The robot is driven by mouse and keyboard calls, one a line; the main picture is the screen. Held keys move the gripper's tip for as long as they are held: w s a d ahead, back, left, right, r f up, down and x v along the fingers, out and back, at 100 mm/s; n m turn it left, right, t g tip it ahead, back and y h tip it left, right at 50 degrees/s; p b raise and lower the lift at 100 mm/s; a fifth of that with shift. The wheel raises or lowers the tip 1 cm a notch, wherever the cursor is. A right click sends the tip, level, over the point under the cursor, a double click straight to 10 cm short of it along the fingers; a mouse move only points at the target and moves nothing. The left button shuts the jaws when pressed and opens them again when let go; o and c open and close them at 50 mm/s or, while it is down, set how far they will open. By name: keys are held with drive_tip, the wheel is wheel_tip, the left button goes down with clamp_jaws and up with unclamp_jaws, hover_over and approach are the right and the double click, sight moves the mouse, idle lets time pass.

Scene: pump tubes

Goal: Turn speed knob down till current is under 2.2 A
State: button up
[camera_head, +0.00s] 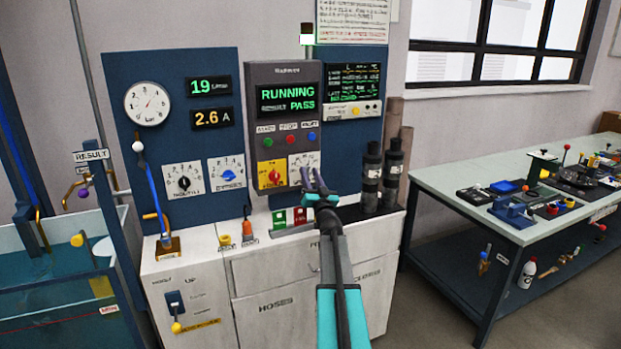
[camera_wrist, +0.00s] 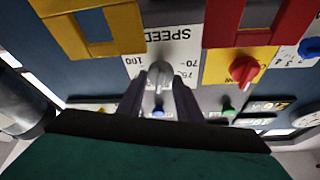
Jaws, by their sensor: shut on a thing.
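The speed knob (camera_wrist: 160,74) is a grey knob on a white plate marked SPEED, with scale numbers including 70 and 100. In the wrist view it lies between the two fingers of my gripper (camera_wrist: 158,88), which is shut on it. In the head view my gripper (camera_head: 310,180) is at the lower part of the white speed dial plate (camera_head: 303,160) on the grey control panel and partly hides the knob. The current display (camera_head: 212,117) reads 2.6 A in orange. The knob's exact pointer setting is too small to tell.
Beside the speed dial is a red knob (camera_head: 274,176) on a yellow plate. Above are push buttons and a screen (camera_head: 287,98) reading RUNNING PASS. A green display (camera_head: 210,86) reads 19. Dark cylinders (camera_head: 372,175) stand close right of my gripper. A workbench (camera_head: 450,180) is at right.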

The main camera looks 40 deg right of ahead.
drive_tip(key=shift+n+t+y, duration=0.5)
drive_tip(key=shift+n+y, duration=0.6)
drive_tip(key=shift+n, duration=1)
drive_tip(key=o, duration=1)
drive_tip(key=shift+o, duration=0.2)
drive_tip(key=shift+s, duration=0.1)
drive_tip(key=b+v, duration=0.2)
drive_tip(key=v, duration=1.1)
drive_tip(key=shift+s+f, duration=0.25)
drive_tip(key=shift+a, duration=0.1)
